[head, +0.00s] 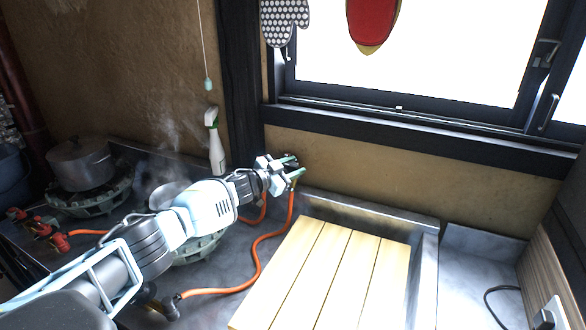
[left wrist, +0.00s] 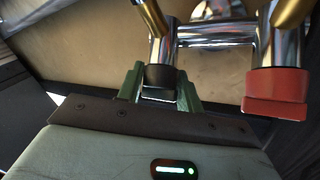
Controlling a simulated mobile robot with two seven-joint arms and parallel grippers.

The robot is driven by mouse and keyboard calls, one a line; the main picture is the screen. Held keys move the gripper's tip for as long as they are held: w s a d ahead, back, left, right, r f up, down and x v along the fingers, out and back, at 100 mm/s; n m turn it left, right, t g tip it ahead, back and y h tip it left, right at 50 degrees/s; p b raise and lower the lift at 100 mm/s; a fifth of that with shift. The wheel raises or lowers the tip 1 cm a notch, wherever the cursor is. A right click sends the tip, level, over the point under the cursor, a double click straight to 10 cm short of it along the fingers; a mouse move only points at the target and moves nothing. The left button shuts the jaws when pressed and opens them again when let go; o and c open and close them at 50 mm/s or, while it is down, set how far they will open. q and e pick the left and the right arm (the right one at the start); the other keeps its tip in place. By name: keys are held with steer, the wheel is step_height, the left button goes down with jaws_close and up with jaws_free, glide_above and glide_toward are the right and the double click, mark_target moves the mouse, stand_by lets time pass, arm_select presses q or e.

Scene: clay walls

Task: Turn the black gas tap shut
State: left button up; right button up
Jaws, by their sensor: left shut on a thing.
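The black gas tap (left wrist: 160,77) is a short black knob on a chrome pipe in the left wrist view. My left gripper (left wrist: 160,92) has one green finger on each side of it and is shut on it. In the head view my left gripper (head: 294,167) reaches to the wall below the window, and the black tap is hidden there by the gripper. A red tap (left wrist: 276,92) sits to the right on the same pipework, clear of the fingers. My right gripper is in neither view.
An orange hose (head: 258,255) runs down from the wall and across the counter. A steel pot (head: 80,165) stands on a burner at the left. A spray bottle (head: 215,145) stands left of the gripper. Wooden slats (head: 325,275) cover the sink in front.

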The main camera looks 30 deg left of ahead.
mark_target(290, 167)
arm_select(q)
steer(key=shift+d+f, duration=0.1)
steer(key=shift+f, duration=0.05)
steer(key=o, duration=0.9)
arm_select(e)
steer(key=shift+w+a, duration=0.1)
arm_select(q)
steer(key=shift+s+a+r, duration=0.25)
steer(key=shift+s, duration=0.15)
steer(key=p+v, duration=0.2)
steer(key=v, duration=0.3)
steer(key=shift+s+r, duration=0.15)
steer(key=shift+s+a+f+p, duration=0.2)
steer(key=shift+s+a+p, duration=0.1)
steer(key=shift+s, duration=0.45)
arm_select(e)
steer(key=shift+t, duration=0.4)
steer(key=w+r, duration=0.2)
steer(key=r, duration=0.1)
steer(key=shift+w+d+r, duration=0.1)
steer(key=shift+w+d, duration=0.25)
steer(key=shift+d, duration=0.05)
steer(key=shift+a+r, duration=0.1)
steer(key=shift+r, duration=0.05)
